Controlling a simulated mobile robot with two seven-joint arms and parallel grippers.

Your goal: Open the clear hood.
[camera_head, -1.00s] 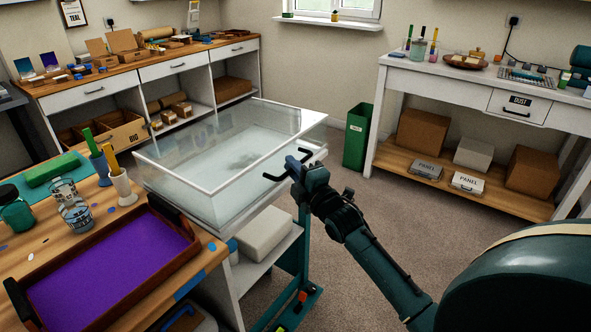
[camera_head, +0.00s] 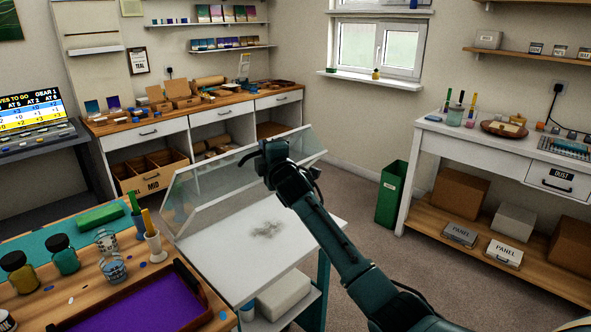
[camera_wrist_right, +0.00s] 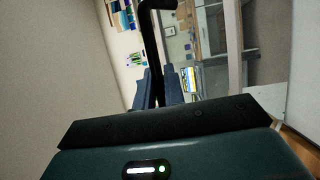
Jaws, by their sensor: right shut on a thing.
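The clear hood (camera_head: 215,178) is tilted up over its white table, its front edge raised. The white table top (camera_head: 285,245) shows below it with a dark grey smudge on it. My right gripper (camera_head: 268,152) is at the hood's raised front edge, shut on the black handle (camera_head: 248,156). In the right wrist view the handle (camera_wrist_right: 150,40) runs up as a black bar from between the fingers (camera_wrist_right: 158,88). My left gripper is not in view.
A wooden bench with a purple tray (camera_head: 150,305), jars and cups stands at the front left. A green bin (camera_head: 391,195) and a white bench (camera_head: 470,140) are on the right. Carpeted floor lies clear between them.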

